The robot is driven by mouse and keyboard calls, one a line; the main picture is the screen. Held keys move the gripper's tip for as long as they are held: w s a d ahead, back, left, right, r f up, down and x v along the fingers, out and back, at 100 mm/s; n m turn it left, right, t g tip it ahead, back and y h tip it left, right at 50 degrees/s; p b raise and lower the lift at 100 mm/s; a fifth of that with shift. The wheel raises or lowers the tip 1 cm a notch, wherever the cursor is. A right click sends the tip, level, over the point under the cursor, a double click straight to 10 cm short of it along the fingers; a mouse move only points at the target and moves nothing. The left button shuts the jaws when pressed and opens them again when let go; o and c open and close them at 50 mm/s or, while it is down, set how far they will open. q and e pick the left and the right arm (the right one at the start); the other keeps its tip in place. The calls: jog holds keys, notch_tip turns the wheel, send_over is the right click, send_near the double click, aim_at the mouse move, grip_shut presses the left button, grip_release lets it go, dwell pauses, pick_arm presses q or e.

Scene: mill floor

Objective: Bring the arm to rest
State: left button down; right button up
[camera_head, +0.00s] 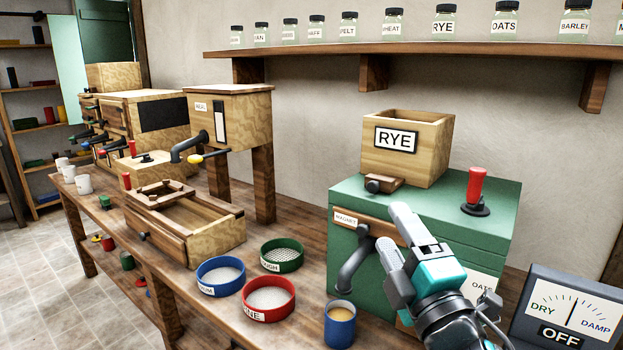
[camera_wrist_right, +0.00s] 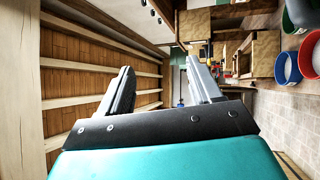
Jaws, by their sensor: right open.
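My right gripper (camera_head: 393,230) is in front of the green mill (camera_head: 424,205) in the head view, its fingers pointing up and to the left. In the right wrist view the two fingers (camera_wrist_right: 160,90) stand apart with nothing between them, so it is open and empty. The gripper and arm hide part of the mill's front and its lower right label. Whether the fingers touch the mill cannot be told. My left gripper is not in view.
A blue cup (camera_head: 340,325) stands just left of my right arm. A blue sieve (camera_head: 221,276), red sieve (camera_head: 268,298) and green sieve (camera_head: 283,254) lie on the bench. A dry/damp meter (camera_head: 566,312) stands at right. A shelf (camera_head: 430,54) of jars runs above.

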jog(key=s+d+f+m+g+h, duration=0.2)
jog(key=d+f+m+g, duration=0.15)
jog(key=f, duration=0.25)
jog(key=s+d+f+m+g+h, duration=0.2)
jog(key=f+m+h, duration=0.1)
jog(key=f+m, duration=0.25)
jog(key=s+d+f+m+g, duration=0.3)
jog(key=s+f+m+g, duration=0.75)
jog(key=s+f, duration=0.95)
jog(key=w+a+f+n+t+y, duration=0.1)
jog(key=w+a+f+n+t, duration=0.1)
jog(key=w+f+t, duration=0.3)
jog(key=shift+w+a+f+t+y, duration=0.3)
jog(key=shift+w+f+t+y, duration=0.15)
jog(key=shift+f, duration=0.45)
jog(key=shift+s, duration=0.1)
